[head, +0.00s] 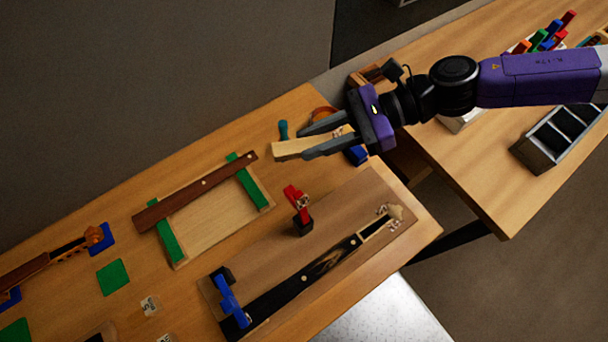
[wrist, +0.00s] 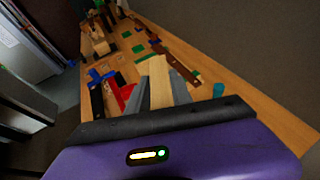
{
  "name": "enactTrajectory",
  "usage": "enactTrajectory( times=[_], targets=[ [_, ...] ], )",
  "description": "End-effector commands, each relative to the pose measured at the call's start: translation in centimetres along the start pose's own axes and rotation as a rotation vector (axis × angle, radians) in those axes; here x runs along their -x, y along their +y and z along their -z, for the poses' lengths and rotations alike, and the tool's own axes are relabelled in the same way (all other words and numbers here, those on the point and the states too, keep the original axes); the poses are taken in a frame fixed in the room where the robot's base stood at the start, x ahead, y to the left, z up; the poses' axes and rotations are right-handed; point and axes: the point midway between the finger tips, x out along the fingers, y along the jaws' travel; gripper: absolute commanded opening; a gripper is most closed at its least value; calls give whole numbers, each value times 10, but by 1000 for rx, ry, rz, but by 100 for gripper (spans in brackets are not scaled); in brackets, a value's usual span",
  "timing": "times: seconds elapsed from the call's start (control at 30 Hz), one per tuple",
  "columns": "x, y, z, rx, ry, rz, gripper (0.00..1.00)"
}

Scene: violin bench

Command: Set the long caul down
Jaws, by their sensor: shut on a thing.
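The long caul (head: 291,148) is a pale wooden bar. My gripper (head: 311,143) is shut on it and holds it above the back right part of the bench, its free end pointing left. In the wrist view the caul (wrist: 159,82) juts forward between the two grey fingers of my gripper (wrist: 162,88). The height of the caul above the bench is hard to judge. Part of the caul is hidden by the near finger.
A brown board (head: 325,237) holds a black fingerboard (head: 300,282), a blue clamp (head: 231,299) and a red clamp (head: 299,207). A dark strip (head: 193,193) lies across a pale panel (head: 215,219) with green strips. A teal-handled tool (head: 283,130) stands behind the caul. A metal bin (head: 558,138) is on the right table.

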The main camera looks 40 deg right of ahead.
Motion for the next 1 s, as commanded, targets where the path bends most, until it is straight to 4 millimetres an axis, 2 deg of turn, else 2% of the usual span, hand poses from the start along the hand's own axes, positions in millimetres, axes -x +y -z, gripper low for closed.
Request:
enactTrajectory(
  times=[0.03, 0.1, 0.5, 0.77, 1.0],
  targets=[
    [-7, 0, 18, -3, 2, -2, 0],
    [-14, 0, 34, -3, 2, -2, 0],
    [-45, 0, 111, -3, 0, 0, 0],
    [-53, 0, 132, -2, 1, 0, 0],
    [-64, 0, 159, -2, 1, -1, 0]
  ],
)
